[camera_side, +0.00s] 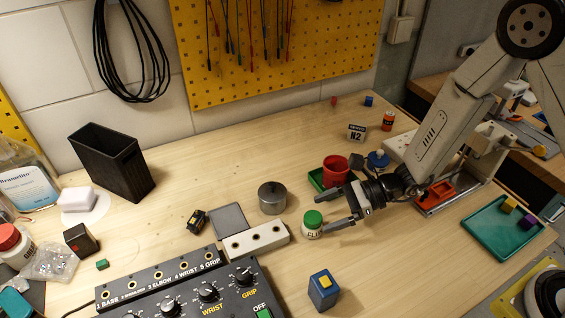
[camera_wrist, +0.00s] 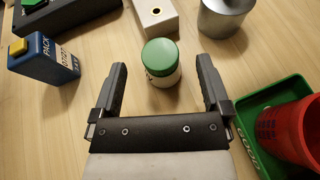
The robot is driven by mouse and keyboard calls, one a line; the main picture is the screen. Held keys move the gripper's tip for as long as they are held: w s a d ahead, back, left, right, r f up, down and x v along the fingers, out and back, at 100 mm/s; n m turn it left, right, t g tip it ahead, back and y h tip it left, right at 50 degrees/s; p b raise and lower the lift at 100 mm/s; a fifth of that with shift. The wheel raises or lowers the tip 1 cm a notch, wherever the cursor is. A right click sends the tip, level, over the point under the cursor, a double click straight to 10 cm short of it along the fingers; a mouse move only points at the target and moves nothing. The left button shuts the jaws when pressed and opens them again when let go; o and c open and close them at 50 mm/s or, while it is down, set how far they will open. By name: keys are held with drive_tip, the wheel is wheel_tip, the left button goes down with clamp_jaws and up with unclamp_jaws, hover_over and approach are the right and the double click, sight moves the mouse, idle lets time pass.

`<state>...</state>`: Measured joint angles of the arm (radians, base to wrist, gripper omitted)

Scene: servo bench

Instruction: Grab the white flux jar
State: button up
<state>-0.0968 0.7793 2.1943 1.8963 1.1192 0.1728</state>
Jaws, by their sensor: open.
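The white flux jar (camera_side: 312,229) with a green lid stands upright on the bench, its label partly readable. It also shows in the wrist view (camera_wrist: 163,78), ahead of my fingertips and roughly centred between them. My gripper (camera_side: 336,206) is open and empty, low over the bench, with its two fingers pointing toward the jar. In the wrist view the fingers of my gripper (camera_wrist: 161,68) spread to either side of the jar's near side, and I see a gap between each finger and the jar.
A blue box (camera_side: 323,290) with a yellow top stands nearby. A white block with holes (camera_side: 256,241) and a grey metal cylinder (camera_side: 272,198) are behind the jar in the wrist view. A red cup (camera_side: 336,170) in a green tray (camera_wrist: 250,117) sits close to my gripper.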

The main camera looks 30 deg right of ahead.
sight(314, 217)
drive_tip(key=shift+a+f, duration=0.1)
drive_tip(key=shift+a, duration=0.1)
drive_tip(key=shift+x, duration=2.55)
clamp_jaws()
